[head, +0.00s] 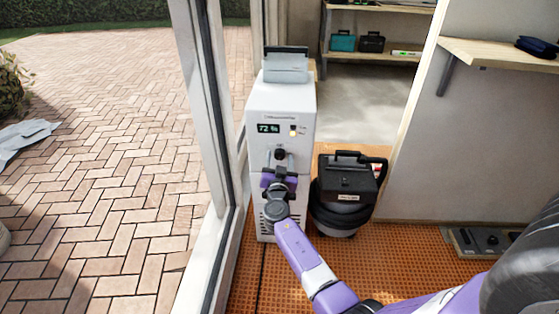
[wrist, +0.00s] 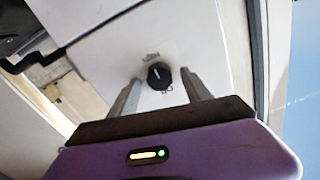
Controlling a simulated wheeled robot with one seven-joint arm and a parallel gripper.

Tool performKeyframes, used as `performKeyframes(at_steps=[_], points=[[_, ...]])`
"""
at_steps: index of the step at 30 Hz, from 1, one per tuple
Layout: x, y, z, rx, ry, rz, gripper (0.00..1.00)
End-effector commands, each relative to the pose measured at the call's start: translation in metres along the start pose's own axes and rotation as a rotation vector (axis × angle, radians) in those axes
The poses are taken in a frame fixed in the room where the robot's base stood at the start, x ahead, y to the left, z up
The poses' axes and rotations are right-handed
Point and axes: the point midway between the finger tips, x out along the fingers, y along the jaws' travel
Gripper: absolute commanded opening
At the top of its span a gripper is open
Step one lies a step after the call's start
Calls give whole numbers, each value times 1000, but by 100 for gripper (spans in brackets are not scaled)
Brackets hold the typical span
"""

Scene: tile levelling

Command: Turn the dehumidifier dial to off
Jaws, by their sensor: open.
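The white dehumidifier (head: 263,110) stands upright beside the door frame, with a small display reading about 72 % on its front. Its black dial (head: 280,154) sits on the front below the display. In the wrist view the dial (wrist: 159,75) has a light pointer line, with small labels near it that I cannot read. My gripper (head: 280,168) is in front of the dehumidifier at dial height. In the wrist view its two grey fingers (wrist: 161,90) are spread, one on each side of the dial, with gaps between them and it. I cannot tell how far the fingertips are from the panel.
A black and grey canister vacuum (head: 346,190) stands close to the right of the dehumidifier. The glass door frame (head: 205,200) runs close on the left. Orange perforated flooring (head: 400,262) lies in front. A wooden shelf (head: 500,52) is on the right wall.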

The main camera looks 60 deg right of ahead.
Motion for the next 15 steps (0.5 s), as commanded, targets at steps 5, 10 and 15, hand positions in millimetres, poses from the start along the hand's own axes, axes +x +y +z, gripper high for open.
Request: performKeyframes(at_steps=[5,10,15], points=[[0,0,0,0,0,0,57],[0,0,0,0,0,0,33],[0,0,0,0,0,0,0]])
